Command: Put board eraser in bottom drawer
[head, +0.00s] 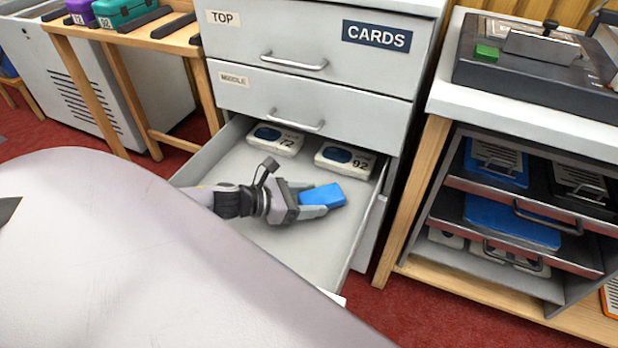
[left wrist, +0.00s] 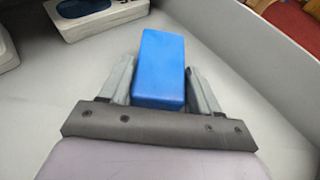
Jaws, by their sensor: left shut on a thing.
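A blue block, the board eraser (head: 323,195), is between the fingers of my left gripper (head: 312,203). It also shows in the left wrist view (left wrist: 161,66), with a finger on each side of it. The left gripper (left wrist: 160,92) is shut on it. The bottom drawer (head: 300,253) is pulled open, and the gripper and eraser are inside its outline, over its bare grey floor. I cannot tell whether the eraser touches the floor. My right gripper is not in view.
Two white boxes with dark blue tops, marked 72 (head: 275,140) and 92 (head: 345,160), sit at the back of the drawer. The middle drawer (head: 300,105) and top drawer (head: 310,50) are shut above. A shelf unit (head: 412,200) stands to the right. The drawer's front part is clear.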

